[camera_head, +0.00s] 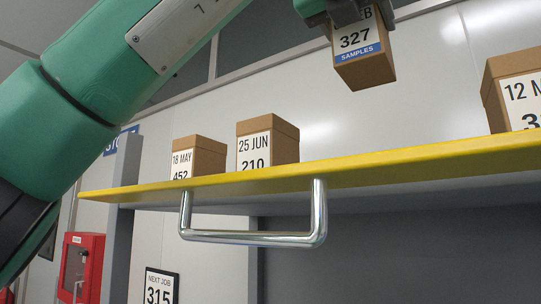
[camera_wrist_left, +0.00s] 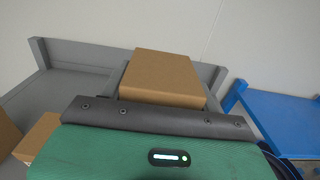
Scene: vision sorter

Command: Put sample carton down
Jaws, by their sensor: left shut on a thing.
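The sample carton (camera_head: 363,65) is brown, with a white label reading 327 and a blue SAMPLES band. My left gripper (camera_head: 345,12) is shut on it from above at the top of the head view. The carton hangs tilted, apart from and above the yellow-edged shelf (camera_head: 300,175). My right gripper is not in view.
Cartons marked 18 MAY 452 (camera_head: 198,158) and 25 JUN 210 (camera_head: 268,143) stand on the shelf at left, another marked 12 M (camera_head: 513,90) at right. The shelf between them looks free. A metal handle (camera_head: 250,239) hangs below. A NEXT JOB 315 sign (camera_head: 159,287) stands lower.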

